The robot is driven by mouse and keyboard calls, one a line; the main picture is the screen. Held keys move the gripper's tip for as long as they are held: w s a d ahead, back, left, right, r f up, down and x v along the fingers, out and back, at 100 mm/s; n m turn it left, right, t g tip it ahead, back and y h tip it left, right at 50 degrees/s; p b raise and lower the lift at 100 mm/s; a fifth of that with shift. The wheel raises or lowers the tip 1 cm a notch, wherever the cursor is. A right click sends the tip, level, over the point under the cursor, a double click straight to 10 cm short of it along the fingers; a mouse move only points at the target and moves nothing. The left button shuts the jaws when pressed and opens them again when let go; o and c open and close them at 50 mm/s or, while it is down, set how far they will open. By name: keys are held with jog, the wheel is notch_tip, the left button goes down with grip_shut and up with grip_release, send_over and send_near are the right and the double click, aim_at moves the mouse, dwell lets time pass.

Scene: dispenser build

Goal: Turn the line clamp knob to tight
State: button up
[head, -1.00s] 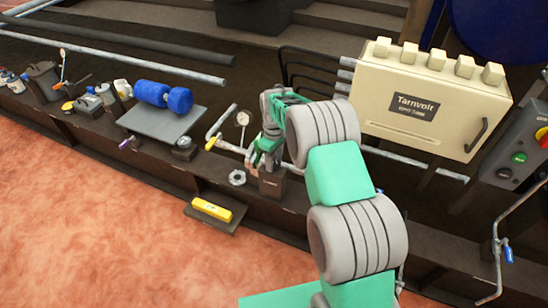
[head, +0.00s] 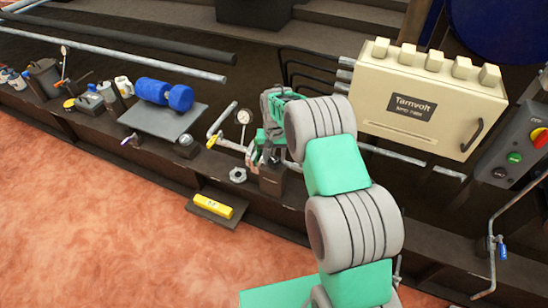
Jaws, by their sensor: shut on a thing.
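My gripper (head: 264,160) is at the work ledge, low over a small dark block (head: 272,184), with its fingers pointing down. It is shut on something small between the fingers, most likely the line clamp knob. The fingers and my arm hide the knob, so its pointer and marks cannot be read. A grey pipe with a yellow-tipped handle (head: 212,141) and a round white dial gauge (head: 243,117) stand just left of my gripper.
A grey hex nut-like part (head: 238,175) lies left of the block. A cream Tarnvolt box (head: 425,105) stands right of my arm. A yellow bar (head: 213,207) lies on a low dark step. The reddish floor in front is clear.

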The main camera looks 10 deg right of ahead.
aim_at(274, 160)
jog(key=m, duration=0.5)
jog(key=shift+m, duration=0.4)
dwell(0.3)
jog(key=o, duration=1.4)
jog(key=shift+r, duration=0.1)
notch_tip(274, 160, up, 8)
jog(key=shift+f+p, duration=0.15)
jog(key=shift+p, duration=0.7)
